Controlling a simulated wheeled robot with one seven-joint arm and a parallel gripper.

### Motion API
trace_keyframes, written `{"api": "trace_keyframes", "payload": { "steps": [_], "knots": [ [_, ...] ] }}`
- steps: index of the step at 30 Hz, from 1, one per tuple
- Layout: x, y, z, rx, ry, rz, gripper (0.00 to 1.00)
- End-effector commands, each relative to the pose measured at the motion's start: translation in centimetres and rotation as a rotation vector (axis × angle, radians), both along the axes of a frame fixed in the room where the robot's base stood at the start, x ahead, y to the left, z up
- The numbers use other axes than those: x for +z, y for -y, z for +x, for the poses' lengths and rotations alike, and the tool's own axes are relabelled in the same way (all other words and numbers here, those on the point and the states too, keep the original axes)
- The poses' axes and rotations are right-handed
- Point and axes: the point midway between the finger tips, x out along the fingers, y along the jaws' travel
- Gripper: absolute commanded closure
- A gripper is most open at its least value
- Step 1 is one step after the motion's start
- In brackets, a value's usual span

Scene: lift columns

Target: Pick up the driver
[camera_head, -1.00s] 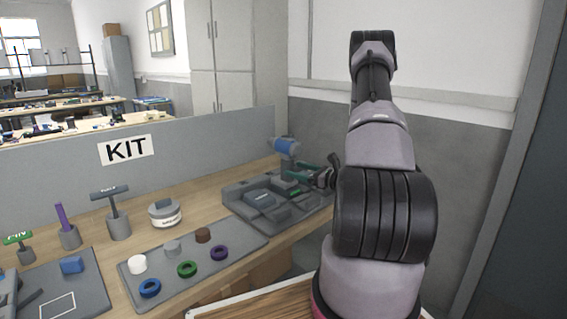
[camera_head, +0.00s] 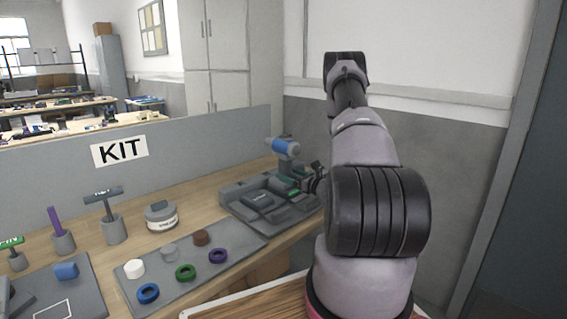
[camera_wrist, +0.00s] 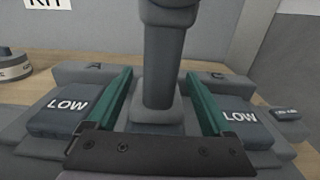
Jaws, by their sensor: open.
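The driver (camera_head: 285,147) is a grey tool with a blue band around its upper body. It stands upright in a grey holder tray (camera_head: 238,200) at the back right of the bench. In the wrist view, its dark grey handle (camera_wrist: 164,65) rises between the two green fingers, and its top is cut off. My gripper (camera_head: 296,181) is low at the driver, and its open fingers also show in the wrist view (camera_wrist: 158,78). Gaps show between the handle and both fingers, so it is not held.
Blocks marked LOW (camera_wrist: 68,104) flank the fingers at left and right. A grey mat (camera_head: 205,262) with coloured rings and pegs lies left of the tray. A round tin (camera_head: 160,215) and stamp-like tools stand along the bench. A grey panel marked KIT (camera_head: 190,145) rises behind.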

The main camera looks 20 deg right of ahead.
Motion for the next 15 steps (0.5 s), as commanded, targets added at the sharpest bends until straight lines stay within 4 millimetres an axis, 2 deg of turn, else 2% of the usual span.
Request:
{"api": "trace_keyframes", "payload": {
  "steps": [3,6,14,15],
  "knots": [
    [0.1,-0.7,1.7,0.004,0.002,-0.002,0.15],
    [0.1,-1.0,2.7,0.003,0.001,-0.002,0.15],
    [0.1,-1.1,2.9,0.001,0.000,0.000,0.15],
    [0.1,-1.1,2.9,0.001,0.000,0.000,0.26]
  ]
}}
